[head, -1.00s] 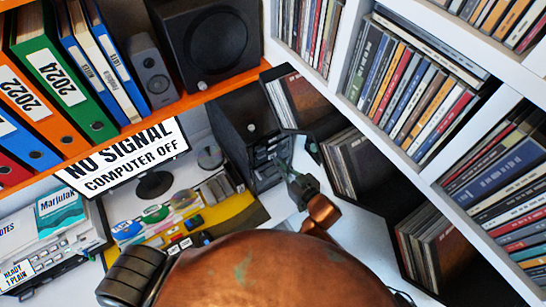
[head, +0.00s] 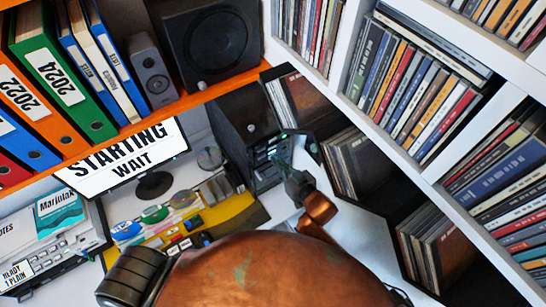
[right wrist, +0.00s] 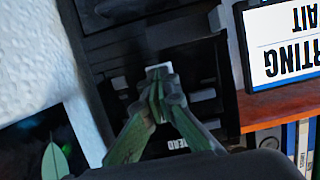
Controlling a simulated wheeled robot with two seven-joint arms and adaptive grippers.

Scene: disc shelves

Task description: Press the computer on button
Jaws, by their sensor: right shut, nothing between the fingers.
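The black computer tower (head: 236,118) stands on the white desk, right of the monitor. The monitor screen (head: 125,158) reads "STARTING WAIT"; part of it also shows upside down in the right wrist view (right wrist: 286,45). My right gripper (head: 281,150) is shut and empty, its fingertips at the tower's front. In the right wrist view the closed fingertips (right wrist: 158,84) are just at a small pale piece (right wrist: 158,70) on the dark front, which may be the button. The fingertips partly cover it, and I cannot tell whether they touch. My left gripper is not in view.
An orange shelf (head: 203,97) with binders and speakers hangs above the desk. A white disc shelf (head: 425,180) full of cases stands close on the right. A yellow tray (head: 238,215) with small items lies left of my right arm.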

